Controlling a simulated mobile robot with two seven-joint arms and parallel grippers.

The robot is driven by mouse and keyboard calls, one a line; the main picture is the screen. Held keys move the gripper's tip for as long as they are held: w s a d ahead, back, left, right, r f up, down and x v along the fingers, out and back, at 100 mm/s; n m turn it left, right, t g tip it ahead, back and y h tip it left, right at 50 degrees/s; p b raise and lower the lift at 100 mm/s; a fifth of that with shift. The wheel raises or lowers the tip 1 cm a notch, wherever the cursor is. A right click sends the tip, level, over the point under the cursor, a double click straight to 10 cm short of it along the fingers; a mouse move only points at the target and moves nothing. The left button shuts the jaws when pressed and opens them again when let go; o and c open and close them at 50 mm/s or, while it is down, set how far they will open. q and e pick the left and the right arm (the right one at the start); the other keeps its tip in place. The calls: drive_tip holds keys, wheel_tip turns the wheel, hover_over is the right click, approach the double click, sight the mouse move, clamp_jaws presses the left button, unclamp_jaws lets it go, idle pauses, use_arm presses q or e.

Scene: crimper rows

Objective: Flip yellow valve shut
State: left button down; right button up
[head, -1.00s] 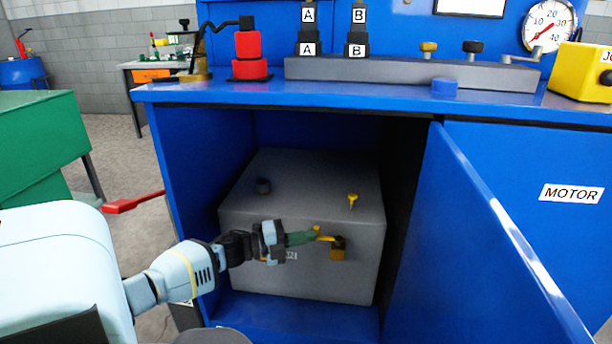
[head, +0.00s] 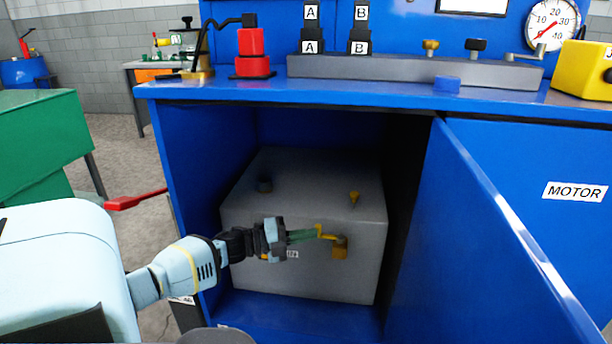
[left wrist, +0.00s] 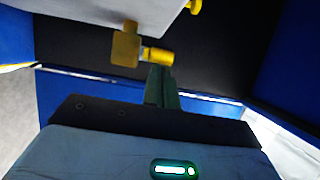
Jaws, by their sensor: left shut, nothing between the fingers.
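The yellow valve (head: 340,249) sits on the front face of a grey box (head: 240,245) inside the open blue cabinet. Its small yellow handle (head: 328,236) points left, toward my gripper. In the left wrist view the valve body (left wrist: 125,47) shows at the top, with the handle (left wrist: 158,57) sticking out right of it. My left gripper (head: 312,236) has reached into the cabinet from the left. Its green fingers (left wrist: 161,86) are shut and empty, with their tips at the handle's end; I cannot tell whether they touch it. My right gripper is not in view.
The open blue door (head: 480,235) stands to the right of the cabinet opening. The cabinet's left wall (head: 185,170) is close to my arm. A red lever (head: 135,200) sticks out at left.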

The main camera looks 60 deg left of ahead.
use_arm(q)
drive_tip(key=p+v, duration=0.1)
drive_tip(key=v, duration=0.7)
drive_tip(key=shift+w, duration=0.1)
idle(0.4)
